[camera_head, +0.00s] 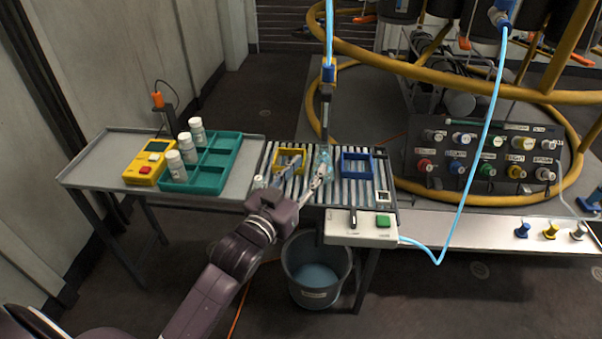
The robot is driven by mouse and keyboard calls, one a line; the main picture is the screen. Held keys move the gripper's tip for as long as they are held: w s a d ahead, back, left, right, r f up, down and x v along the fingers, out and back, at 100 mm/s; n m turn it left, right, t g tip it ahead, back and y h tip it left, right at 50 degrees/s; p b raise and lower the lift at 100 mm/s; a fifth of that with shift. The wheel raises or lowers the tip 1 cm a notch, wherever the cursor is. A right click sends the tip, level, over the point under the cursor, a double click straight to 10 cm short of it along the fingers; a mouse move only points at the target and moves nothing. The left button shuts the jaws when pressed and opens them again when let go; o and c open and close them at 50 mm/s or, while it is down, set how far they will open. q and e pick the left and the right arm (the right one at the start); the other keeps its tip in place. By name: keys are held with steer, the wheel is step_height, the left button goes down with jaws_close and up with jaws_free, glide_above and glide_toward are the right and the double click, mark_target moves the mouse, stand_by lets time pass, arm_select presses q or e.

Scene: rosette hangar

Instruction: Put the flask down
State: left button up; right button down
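The flask (323,158) is clear and bluish. It appears upright over the slatted rack, between a yellow square frame (277,157) and a blue square frame (371,166). My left gripper (313,181) reaches in from the lower left, with its light fingertip at the lower part of the flask. The fingers are small and blend with the slats, so I cannot tell whether they grip the flask or only touch it. The flask's base is partly hidden, and its contact with the slats is unclear. My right gripper is out of view.
A grey side table holds a teal tray (232,146) with several white bottles and a yellow device (150,162). A blue-tipped nozzle (327,90) hangs right above the flask. A switch box (361,228) fronts the rack; a bucket (317,270) stands below.

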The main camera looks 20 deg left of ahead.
arm_select(q)
steer(key=shift+s+a, duration=0.15)
steer(key=shift+s, duration=1.2)
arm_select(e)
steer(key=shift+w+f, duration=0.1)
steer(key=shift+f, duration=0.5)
